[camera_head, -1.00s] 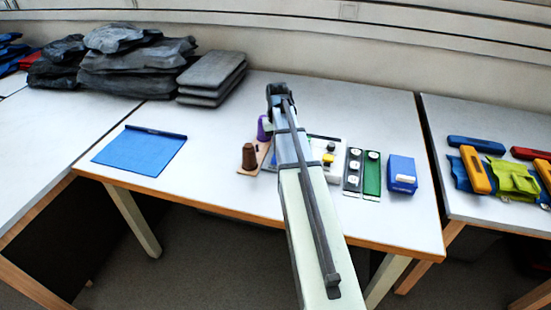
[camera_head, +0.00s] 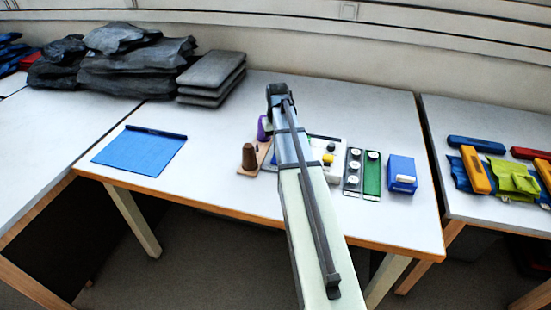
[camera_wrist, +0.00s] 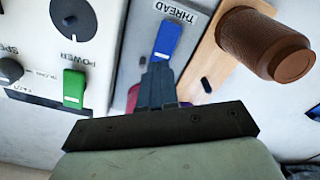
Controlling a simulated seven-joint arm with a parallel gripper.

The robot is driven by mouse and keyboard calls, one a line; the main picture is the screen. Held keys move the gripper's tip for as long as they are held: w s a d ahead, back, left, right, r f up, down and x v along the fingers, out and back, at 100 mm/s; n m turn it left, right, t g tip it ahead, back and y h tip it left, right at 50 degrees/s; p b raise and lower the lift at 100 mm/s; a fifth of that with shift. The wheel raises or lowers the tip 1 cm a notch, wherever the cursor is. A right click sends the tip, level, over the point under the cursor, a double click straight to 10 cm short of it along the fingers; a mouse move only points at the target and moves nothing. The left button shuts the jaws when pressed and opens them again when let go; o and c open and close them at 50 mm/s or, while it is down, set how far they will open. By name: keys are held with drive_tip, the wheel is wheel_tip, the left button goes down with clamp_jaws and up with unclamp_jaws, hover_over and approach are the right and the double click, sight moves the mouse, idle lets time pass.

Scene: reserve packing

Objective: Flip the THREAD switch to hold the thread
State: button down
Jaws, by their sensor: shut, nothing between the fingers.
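In the wrist view, the THREAD label (camera_wrist: 175,12) sits on a grey plate (camera_wrist: 195,38). The blue THREAD switch (camera_wrist: 167,38) is just below the label, a lever with a white mark near its lower end. My gripper (camera_wrist: 157,70) is shut and empty, its fingertips at the lower end of the blue switch. I cannot tell whether they touch it. Something red (camera_wrist: 132,97) is partly hidden behind the fingers. In the head view my arm covers the switch and the gripper.
A green POWER switch (camera_wrist: 74,88) and black knobs (camera_wrist: 74,18) are left of the gripper. A brown thread cone (camera_wrist: 265,45) stands close on the right, on a wooden base (camera_wrist: 207,60). A blue mat (camera_head: 140,150) and blue box (camera_head: 401,173) lie farther off.

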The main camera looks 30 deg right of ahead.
drive_tip(key=shift+f, duration=1.15)
idle(0.8)
drive_tip(key=shift+r, duration=3.5)
